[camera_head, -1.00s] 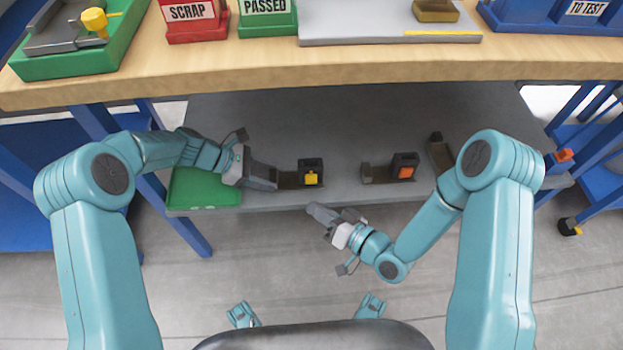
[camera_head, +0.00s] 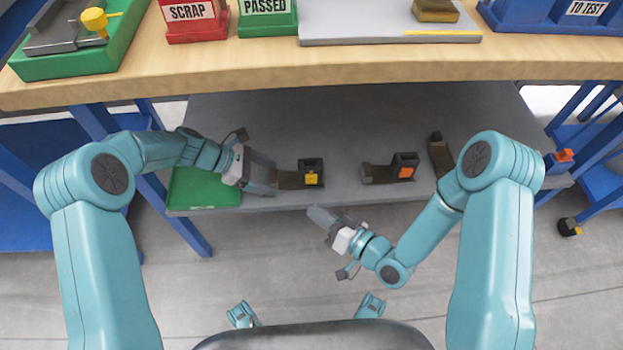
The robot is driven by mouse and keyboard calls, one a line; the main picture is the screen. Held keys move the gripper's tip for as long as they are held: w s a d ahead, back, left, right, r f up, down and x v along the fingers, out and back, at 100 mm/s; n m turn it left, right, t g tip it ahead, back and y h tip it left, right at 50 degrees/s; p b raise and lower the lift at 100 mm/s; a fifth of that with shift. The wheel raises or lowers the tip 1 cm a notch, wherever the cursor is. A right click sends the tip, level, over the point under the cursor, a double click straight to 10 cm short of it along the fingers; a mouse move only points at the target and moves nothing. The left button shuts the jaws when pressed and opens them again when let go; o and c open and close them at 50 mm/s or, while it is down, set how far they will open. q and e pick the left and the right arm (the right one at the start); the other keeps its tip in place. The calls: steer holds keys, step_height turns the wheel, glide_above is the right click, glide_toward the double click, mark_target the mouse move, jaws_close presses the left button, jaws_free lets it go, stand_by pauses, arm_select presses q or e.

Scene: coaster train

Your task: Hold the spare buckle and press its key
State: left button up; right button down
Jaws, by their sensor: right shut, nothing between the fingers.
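A dark buckle with a yellow key (camera_head: 311,180) lies on the grey lower shelf, its brown strap end pointing left. A similar buckle with an orange key (camera_head: 405,172) lies to its right. I cannot tell from the picture which one is the spare. My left gripper (camera_head: 268,177) is low over the shelf at the strap end of the yellow-key buckle. Its fingers cover part of that strap, and whether they grip it is unclear. My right gripper (camera_head: 312,212) is shut and empty, just in front of the shelf's front edge, below the yellow-key buckle.
A green tray (camera_head: 190,190) lies at the shelf's left end. Another dark piece (camera_head: 438,150) lies farther right, near my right arm. The wooden bench top (camera_head: 300,73) overhangs the shelf's back, with a red SCRAP bin (camera_head: 190,25) and green PASSED bin (camera_head: 266,20) on it.

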arm_select(q)
steer(key=v, duration=0.6)
steer(key=shift+a+r, duration=0.1)
steer(key=shift+a, duration=0.05)
steer(key=shift+a+r, duration=0.2)
steer(key=shift+a, duration=0.1)
steer(key=shift+s+a+r, duration=0.1)
steer(key=shift+s+r, duration=0.05)
steer(key=shift+s, duration=0.05)
steer(key=s, duration=1.3)
steer(key=shift+s+p, duration=0.3)
steer(key=shift+p, duration=0.1)
